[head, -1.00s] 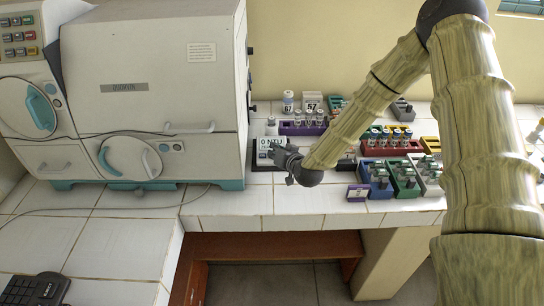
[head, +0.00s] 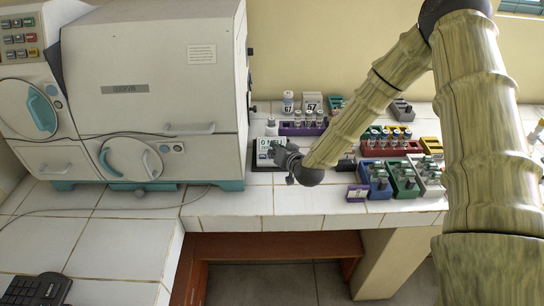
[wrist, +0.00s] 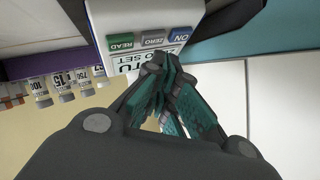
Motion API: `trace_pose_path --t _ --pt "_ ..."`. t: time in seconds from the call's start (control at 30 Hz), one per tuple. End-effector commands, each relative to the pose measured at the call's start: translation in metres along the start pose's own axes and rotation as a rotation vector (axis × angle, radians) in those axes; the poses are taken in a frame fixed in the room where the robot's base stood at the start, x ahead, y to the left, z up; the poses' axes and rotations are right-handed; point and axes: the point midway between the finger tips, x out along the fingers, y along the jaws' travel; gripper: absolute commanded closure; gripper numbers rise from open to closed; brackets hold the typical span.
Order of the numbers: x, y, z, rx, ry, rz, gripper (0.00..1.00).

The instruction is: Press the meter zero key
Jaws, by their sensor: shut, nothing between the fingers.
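The meter (head: 264,147) stands on the tiled bench just right of the big white cabinet. In the wrist view its panel (wrist: 140,17) carries a green READ key (wrist: 120,41), a grey ZERO key (wrist: 153,40) and a blue ON key (wrist: 182,34) in a row. My gripper (head: 276,148) is over the meter's right side and hides part of its display. In the wrist view my gripper (wrist: 162,60) is shut and empty. Its fingertips appear close to the ZERO key, over the printed label beside it. I cannot tell whether they touch the panel.
The white cabinet (head: 155,75) with teal feet stands close at left. A purple rack (head: 302,129) with vials is behind the meter. Red (head: 390,148), blue and green holders crowd the bench at right. The front bench tiles (head: 225,204) are clear.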

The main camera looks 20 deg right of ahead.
Motion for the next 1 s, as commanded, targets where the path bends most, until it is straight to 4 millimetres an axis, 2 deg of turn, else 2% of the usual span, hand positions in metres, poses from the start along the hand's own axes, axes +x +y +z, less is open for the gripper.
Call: trace_pose_path --t 0.7,1.0 --pt "-0.033 -0.025 -0.026 -0.001 0.001 -0.001 1.00" --pt "-0.035 -0.025 -0.025 0.000 0.000 0.000 1.00"
